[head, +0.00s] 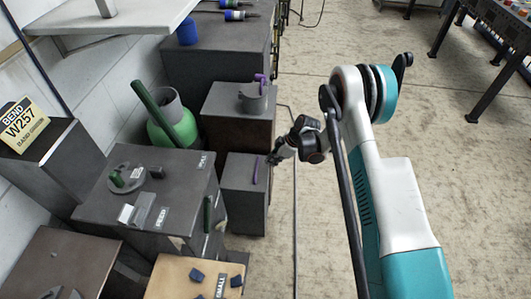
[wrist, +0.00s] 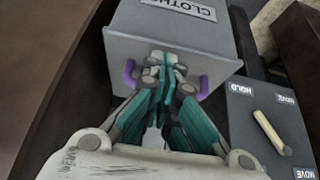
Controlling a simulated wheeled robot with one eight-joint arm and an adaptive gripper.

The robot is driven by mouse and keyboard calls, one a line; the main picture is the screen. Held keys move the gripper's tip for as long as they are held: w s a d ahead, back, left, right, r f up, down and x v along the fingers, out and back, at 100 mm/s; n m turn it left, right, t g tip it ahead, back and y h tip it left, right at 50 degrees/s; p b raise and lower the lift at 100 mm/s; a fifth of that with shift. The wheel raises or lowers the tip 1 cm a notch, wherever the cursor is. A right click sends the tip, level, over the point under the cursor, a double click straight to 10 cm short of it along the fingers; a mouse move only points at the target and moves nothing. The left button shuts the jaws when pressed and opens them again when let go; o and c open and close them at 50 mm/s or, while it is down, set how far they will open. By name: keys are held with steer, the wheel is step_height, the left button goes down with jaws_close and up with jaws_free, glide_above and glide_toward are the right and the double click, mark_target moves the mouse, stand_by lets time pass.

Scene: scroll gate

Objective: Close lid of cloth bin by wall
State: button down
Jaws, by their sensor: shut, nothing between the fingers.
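The cloth bin is a dark grey box (head: 243,212), low beside other boxes near the wall in the head view. A purple handle (head: 255,170) shows on its upper face. In the wrist view, a grey panel (wrist: 215,40) with a partly cut-off CLOTHS label (wrist: 180,9) fills the upper middle. The purple handle (wrist: 130,72) spans behind my fingers, its middle hidden. My gripper (head: 272,159) is at the bin's right edge, close to the handle. In the wrist view my gripper (wrist: 160,62) is shut and empty in front of it. I cannot tell contact or lid angle.
A panel (wrist: 240,105) marked HOLD and MOVE with a tan lever (wrist: 270,132) sits right in the wrist view. Another grey box (head: 240,125) with a purple part stands behind the bin. A FEED-marked cabinet (head: 185,175) is left. Floor (head: 300,245) is open right, with a cable.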

steer(key=shift+y, duration=0.8)
steer(key=shift+d+f, duration=0.2)
steer(key=shift+f, duration=0.65)
steer(key=shift+d+f, duration=0.25)
steer(key=shift+f, duration=0.65)
steer(key=shift+d+f, duration=0.2)
steer(key=shift+f, duration=0.65)
steer(key=shift+r, duration=0.1)
